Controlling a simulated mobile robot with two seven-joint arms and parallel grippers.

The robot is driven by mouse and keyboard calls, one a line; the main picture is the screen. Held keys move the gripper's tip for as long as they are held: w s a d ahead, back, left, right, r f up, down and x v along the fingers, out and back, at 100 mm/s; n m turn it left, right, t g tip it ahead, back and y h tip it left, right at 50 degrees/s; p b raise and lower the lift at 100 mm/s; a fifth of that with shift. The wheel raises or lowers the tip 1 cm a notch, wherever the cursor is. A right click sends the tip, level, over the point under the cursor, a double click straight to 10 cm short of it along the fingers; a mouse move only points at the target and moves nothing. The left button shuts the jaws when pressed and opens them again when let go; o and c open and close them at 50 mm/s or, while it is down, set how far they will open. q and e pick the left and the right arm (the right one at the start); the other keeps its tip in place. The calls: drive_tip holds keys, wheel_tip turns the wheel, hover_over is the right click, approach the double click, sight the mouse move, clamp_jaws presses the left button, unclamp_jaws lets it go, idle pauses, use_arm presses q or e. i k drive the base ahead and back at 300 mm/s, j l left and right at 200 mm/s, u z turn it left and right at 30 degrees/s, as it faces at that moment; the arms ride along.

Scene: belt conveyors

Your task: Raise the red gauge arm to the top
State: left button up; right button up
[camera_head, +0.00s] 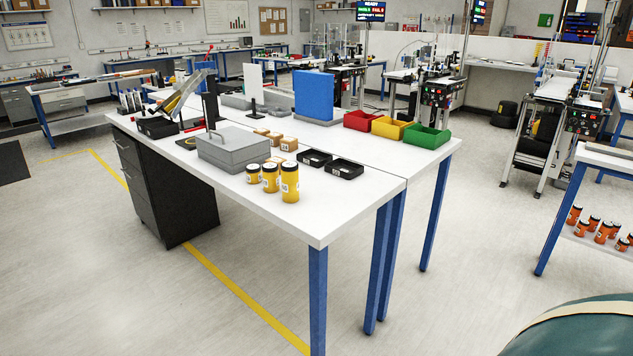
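I cannot pick out the red gauge arm with certainty. A small thin red piece (194,128) shows low on the white workbench, beside a dark upright post (210,100) and a tilted plate (180,96). It is too small to tell whether it is the gauge arm. Neither of my grippers is in view.
The white workbench (350,208) holds a grey box (235,150), several yellow jars (290,182), black trays (346,169) and red, yellow and green bins (428,136). Conveyor machines (555,90) stand at the right. Floor (480,230) is clear right of the bench.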

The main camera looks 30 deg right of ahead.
sight(200, 123)
drive_tip(key=i+j+z, duration=0.1)
drive_tip(key=z, duration=0.35)
drive_tip(key=i+j+z, duration=0.2)
drive_tip(key=z, duration=0.25)
drive_tip(key=i+j+z, duration=0.1)
drive_tip(key=z, duration=0.4)
drive_tip(key=i+j+z, duration=0.1)
drive_tip(key=j+z, duration=0.15)
drive_tip(key=j, duration=0.3)
drive_tip(key=j+z, duration=0.25)
drive_tip(key=j, duration=0.35)
drive_tip(key=i+j, duration=0.1)
drive_tip(key=j, duration=0.85)
drive_tip(key=i+j+z, duration=0.1)
drive_tip(key=j, duration=0.35)
